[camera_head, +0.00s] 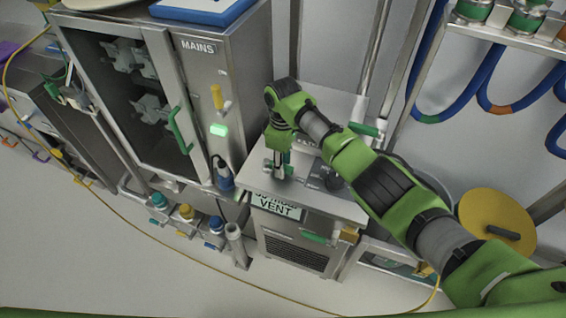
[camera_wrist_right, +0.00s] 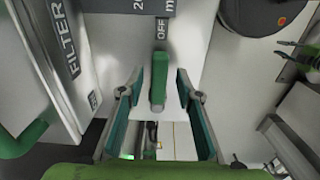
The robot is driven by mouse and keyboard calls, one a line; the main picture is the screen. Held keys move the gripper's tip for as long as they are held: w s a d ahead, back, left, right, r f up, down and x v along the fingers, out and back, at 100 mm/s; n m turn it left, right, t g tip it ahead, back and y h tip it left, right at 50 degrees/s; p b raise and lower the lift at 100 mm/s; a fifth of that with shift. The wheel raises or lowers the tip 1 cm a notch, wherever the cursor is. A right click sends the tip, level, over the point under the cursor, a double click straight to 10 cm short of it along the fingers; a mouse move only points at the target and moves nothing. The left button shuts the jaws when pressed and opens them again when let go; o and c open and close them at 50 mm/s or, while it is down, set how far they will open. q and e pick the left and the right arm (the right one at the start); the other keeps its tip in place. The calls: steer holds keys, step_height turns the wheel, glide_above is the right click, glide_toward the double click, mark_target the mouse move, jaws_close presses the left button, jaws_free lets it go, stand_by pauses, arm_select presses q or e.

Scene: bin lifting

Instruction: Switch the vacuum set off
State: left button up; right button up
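The vacuum set looks to be the metal cabinet (camera_head: 345,206) with a front plate reading VENT (camera_head: 277,206). A green lever handle (camera_wrist_right: 157,78) stands out from its top in the right wrist view, with the word OFF (camera_wrist_right: 161,30) printed just beyond its far end. My right gripper (camera_head: 278,168) points down over the cabinet top in the head view. In the right wrist view its two fingers are open, one on each side of the green handle, with a gap on both sides. My left gripper is in neither view.
A tall cabinet marked MAINS (camera_head: 198,47) with a lit green lamp (camera_head: 219,130) stands left of the vacuum set. A panel marked FILTER (camera_wrist_right: 66,38) is close on the left in the wrist view. Blue hoses (camera_head: 487,80) hang at the right. The front floor (camera_head: 110,260) is open, crossed by a yellow cable.

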step_height(320, 180, up, 12)
stand_by(0.5)
stand_by(0.3)
